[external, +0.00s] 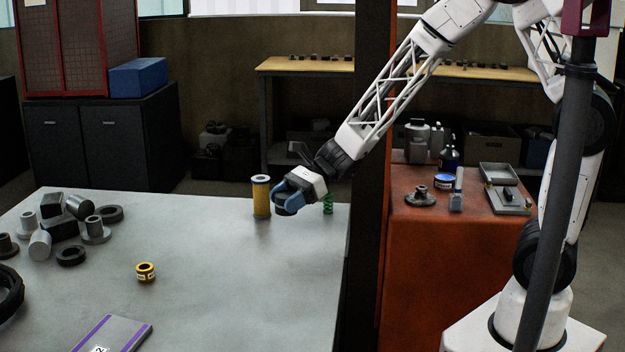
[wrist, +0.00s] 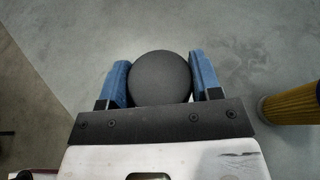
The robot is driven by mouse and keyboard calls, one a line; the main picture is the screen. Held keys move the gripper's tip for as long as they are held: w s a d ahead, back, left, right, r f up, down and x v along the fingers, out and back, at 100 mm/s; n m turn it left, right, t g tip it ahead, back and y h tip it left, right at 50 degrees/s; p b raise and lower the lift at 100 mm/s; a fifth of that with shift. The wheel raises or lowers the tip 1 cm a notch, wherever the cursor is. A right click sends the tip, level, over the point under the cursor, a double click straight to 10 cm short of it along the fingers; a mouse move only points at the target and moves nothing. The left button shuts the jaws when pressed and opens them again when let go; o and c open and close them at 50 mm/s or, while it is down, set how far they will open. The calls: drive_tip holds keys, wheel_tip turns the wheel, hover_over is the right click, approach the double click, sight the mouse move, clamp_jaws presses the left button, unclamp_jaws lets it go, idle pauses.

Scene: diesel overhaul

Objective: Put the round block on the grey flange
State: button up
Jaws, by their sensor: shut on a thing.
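My gripper (external: 287,198) is at the far right part of the grey table. In the wrist view its two blue fingers (wrist: 161,80) are shut on the round block (wrist: 160,78), a dark grey piece with a round face. The block (external: 288,210) also shows small under the fingers in the external view; I cannot tell whether it touches the table. A grey flange (external: 97,231) with a raised hub stands at the left of the table, well away from my gripper. A darker flange (external: 6,246) stands at the left edge.
A yellow filter cylinder (external: 261,197) stands close beside my gripper, also in the wrist view (wrist: 291,104). A green spring (external: 328,203) is on its other side. Grey blocks and dark rings crowd near the grey flange. A small yellow ring (external: 145,272) lies mid-table; the centre is otherwise clear.

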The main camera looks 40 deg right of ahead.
drive_tip(key=w+d+r+m+t, duration=0.15)
drive_tip(key=w+d, duration=0.25)
drive_tip(key=d, duration=0.8)
drive_tip(key=w+d+r+m+t, duration=0.15)
drive_tip(key=w+d, duration=0.25)
drive_tip(key=d, duration=0.8)
drive_tip(key=m+t+h, duration=0.2)
drive_tip(key=t, duration=0.1)
hover_over(421, 187)
wheel_tip(421, 187, down, 6)
drive_tip(key=shift+d+r, duration=0.1)
drive_tip(key=shift+f, duration=3.15)
drive_tip(key=shift+f, duration=1.85)
